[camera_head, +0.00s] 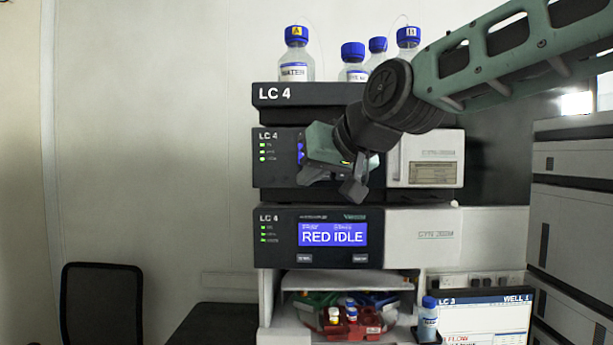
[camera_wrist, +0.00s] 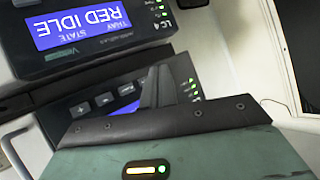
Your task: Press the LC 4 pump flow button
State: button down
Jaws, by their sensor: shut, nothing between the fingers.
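The LC 4 pump module (camera_head: 278,172) is the middle dark unit of the LC 4 stack, with its display and buttons mostly hidden behind my gripper in the head view. My gripper (camera_head: 355,190) is shut and empty, in front of this module. In the wrist view, which is upside down, the pump panel (camera_wrist: 190,72) shows part of a blue screen and a row of small dark buttons (camera_wrist: 103,100), one marked plus. My gripper's fingers (camera_wrist: 157,90) overlap the panel there. I cannot tell whether they touch it, and the flow label is not readable.
Below the pump, a module's display (camera_head: 332,235) reads RED IDLE. Blue-capped bottles (camera_head: 296,68) stand on the stack's top tray (camera_head: 318,95). An open bay below holds a coloured vial carousel (camera_head: 352,325). A monitor (camera_head: 485,318) and another stack (camera_head: 575,215) stand at right.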

jog(key=shift+s, duration=1.35)
jog(key=s+d+f+n+g+h+b, duration=0.1)
jog(key=s+d+f+g+h+b, duration=0.1)
jog(key=s+f, duration=0.7)
jog(key=s+d+f+n+g+h+b, duration=0.1)
jog(key=s+d+f+g+b, duration=0.3)
jog(key=s+f, duration=0.6)
jog(key=s+d+f+n+g+h+b, duration=0.1)
jog(key=s+d+f+g+h+b, duration=0.2)
jog(key=f, duration=1.9)
jog(key=s+d+g, duration=0.1)
jog(key=s+d, duration=0.3)
jog(key=s, duration=0.2)
jog(key=shift+s+h+b, duration=0.3)
jog(key=shift+b, duration=0.05)
jog(key=shift+f, duration=0.1)
dwell(0.9)
